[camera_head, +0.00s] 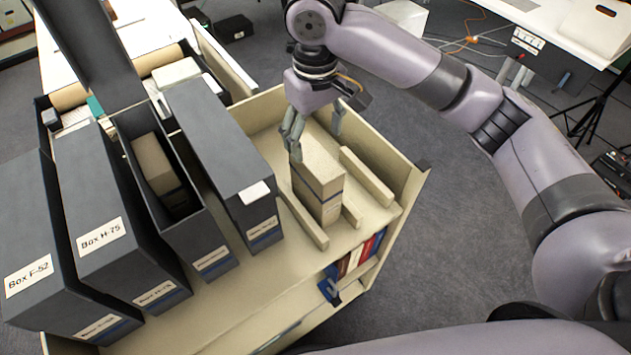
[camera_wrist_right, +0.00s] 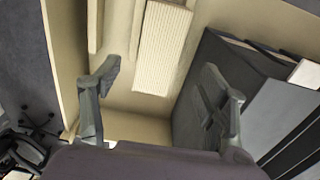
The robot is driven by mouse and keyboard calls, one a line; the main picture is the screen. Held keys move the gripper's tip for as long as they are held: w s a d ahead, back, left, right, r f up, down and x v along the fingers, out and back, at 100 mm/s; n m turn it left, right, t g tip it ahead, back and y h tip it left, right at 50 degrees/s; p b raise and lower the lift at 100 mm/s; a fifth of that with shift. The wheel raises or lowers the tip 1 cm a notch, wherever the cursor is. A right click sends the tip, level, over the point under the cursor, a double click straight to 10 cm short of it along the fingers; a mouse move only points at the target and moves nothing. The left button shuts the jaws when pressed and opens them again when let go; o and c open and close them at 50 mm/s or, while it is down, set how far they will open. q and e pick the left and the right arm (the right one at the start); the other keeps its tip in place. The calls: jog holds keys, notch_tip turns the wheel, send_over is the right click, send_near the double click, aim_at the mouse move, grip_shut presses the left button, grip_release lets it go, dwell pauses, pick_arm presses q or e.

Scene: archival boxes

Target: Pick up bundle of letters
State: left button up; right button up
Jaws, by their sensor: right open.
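A tan bundle of letters (camera_head: 325,190) with a dark blue band stands upright on the cart's cream top, between low wooden strips. My right gripper (camera_head: 314,128) is open and points down over the bundle's far upper end. In the right wrist view, the ridged top of the bundle (camera_wrist_right: 163,45) lies between the lines of the two open fingers (camera_wrist_right: 161,72), nearer the upper edge. I cannot tell whether the fingertips reach below its top; no grip on it shows. My left gripper is not in view.
Dark archival boxes, including Box F-52 (camera_head: 28,270) and Box H-75 (camera_head: 100,240), stand left of the bundle. An open box (camera_head: 190,235) holds another tan bundle (camera_head: 152,160). A wooden strip (camera_head: 367,172) lies right of the bundle, inside the cart's raised side (camera_head: 385,150). Books sit on the shelf below.

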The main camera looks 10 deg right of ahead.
aim_at(316, 157)
jog(key=f, duration=0.3)
jog(key=shift+w+f+p, duration=0.25)
jog(key=shift+f+p, duration=0.05)
jog(key=shift+p, duration=0.05)
jog(key=shift+s+f, duration=0.1)
jog(key=shift+f, duration=0.85)
notch_tip(316, 157, down, 4)
jog(key=shift+f+p, duration=0.25)
jog(key=shift+p, duration=0.85)
jog(key=shift+s+f, duration=0.1)
jog(key=shift+f, duration=0.2)
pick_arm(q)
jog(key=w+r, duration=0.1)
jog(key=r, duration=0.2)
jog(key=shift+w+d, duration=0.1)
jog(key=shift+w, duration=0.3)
pick_arm(e)
jog(key=shift+c, duration=0.3)
jog(key=c, duration=0.7)
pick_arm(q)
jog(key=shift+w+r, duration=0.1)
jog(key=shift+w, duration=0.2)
pick_arm(e)
grip_shut()
jog(key=shift+r, duration=0.1)
